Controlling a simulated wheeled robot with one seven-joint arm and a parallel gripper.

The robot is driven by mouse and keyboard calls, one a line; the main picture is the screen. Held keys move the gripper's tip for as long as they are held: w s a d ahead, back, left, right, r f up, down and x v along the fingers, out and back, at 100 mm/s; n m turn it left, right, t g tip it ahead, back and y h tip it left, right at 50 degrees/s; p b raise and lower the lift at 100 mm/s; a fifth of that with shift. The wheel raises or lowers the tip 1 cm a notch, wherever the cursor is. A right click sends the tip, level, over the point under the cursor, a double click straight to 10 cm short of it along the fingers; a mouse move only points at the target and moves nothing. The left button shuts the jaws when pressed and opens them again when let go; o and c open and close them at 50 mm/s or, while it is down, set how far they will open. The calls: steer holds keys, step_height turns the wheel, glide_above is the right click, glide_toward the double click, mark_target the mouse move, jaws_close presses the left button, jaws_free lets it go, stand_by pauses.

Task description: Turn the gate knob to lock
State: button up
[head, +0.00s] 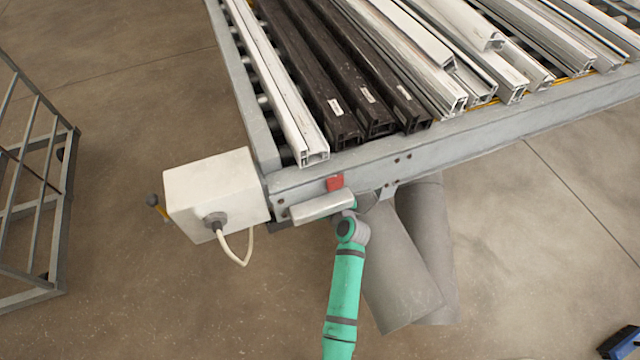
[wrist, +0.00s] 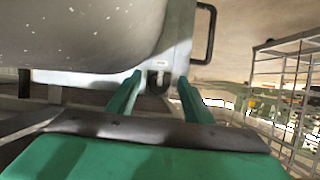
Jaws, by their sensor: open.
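In the wrist view my gripper (wrist: 160,85) is open, with its two green fingers apart. A small dark, rounded part (wrist: 157,87) below a pale plate shows in the gap between the fingertips; it may be the gate knob, but I cannot tell for sure. Contact with it cannot be made out. In the head view my green arm reaches up to the front rail (head: 450,143) of the roller table, and my fingers are hidden there.
A white box (head: 215,185) with a cable and a dark-balled lever (head: 153,200) is at the table's left corner. White and black profiles (head: 315,85) lie on the rollers. Grey cylinders (head: 402,270) stand right of my arm. A wire rack (head: 35,190) is far left; floor between is clear.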

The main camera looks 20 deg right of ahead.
steer(key=v, duration=1)
steer(key=shift+s+r, duration=0.2)
steer(key=shift+s, duration=0.15)
steer(key=s+a+f+m+h, duration=0.1)
steer(key=s+a+f, duration=0.1)
steer(key=s+a, duration=0.5)
steer(key=s+a+f+h, duration=0.1)
steer(key=s+a+f, duration=0.15)
steer(key=s, duration=0.75)
steer(key=s+a+r+t, duration=0.1)
steer(key=s+a+r, duration=0.4)
steer(key=s+r, duration=0.2)
steer(key=s+a+r+y, duration=0.1)
steer(key=s+a+r, duration=0.5)
steer(key=s, duration=0.4)
steer(key=shift+r+n+t+y, duration=0.3)
steer(key=shift+r+n+t, duration=0.1)
steer(key=shift+r, duration=0.45)
